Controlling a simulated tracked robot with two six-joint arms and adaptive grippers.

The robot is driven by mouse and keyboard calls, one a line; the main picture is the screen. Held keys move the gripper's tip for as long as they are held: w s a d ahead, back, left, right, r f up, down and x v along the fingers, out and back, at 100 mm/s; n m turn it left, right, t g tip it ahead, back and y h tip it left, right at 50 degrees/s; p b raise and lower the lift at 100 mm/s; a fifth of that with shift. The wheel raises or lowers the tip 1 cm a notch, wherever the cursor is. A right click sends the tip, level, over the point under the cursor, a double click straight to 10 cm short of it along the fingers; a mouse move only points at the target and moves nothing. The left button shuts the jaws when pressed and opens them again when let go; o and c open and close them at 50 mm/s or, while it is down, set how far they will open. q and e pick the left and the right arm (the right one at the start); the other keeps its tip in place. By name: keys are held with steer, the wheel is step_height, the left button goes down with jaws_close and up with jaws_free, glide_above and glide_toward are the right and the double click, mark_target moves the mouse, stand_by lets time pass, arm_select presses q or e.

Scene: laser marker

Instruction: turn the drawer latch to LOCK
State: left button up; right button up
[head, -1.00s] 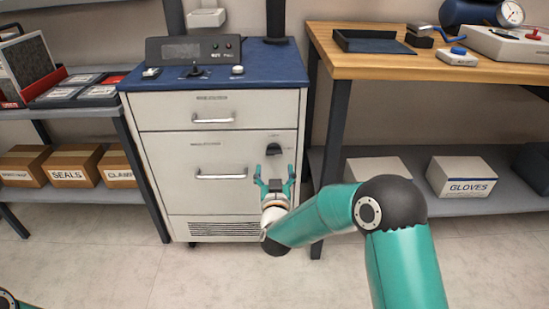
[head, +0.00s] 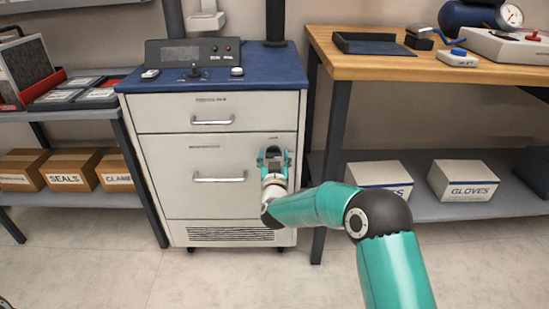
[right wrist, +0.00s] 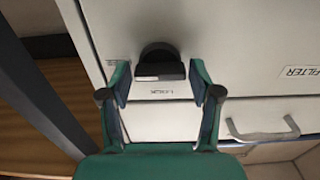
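The drawer latch is a dark round knob with a flat bar (right wrist: 160,66) on the pale drawer front, seen in the right wrist view. A small printed label lies just below it there, too blurred to read surely. My right gripper (right wrist: 160,84) is open, with one finger on each side of the knob and small gaps between. In the head view the right gripper (head: 273,157) is at the right part of the cabinet's lower drawer (head: 165,180) and largely covers the latch. My left gripper is not in view.
The cabinet (head: 150,112) has a blue top with a control panel (head: 193,51). A wooden workbench (head: 370,68) stands close on the right, its dark leg (head: 333,150) near my right arm. A shelf with boxes (head: 65,170) is on the left. The floor in front is clear.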

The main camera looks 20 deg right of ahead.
steer(key=c, duration=0.5)
steer(key=shift+d, duration=0.2)
steer(key=shift+c, duration=1.1)
steer(key=shift+a, duration=0.1)
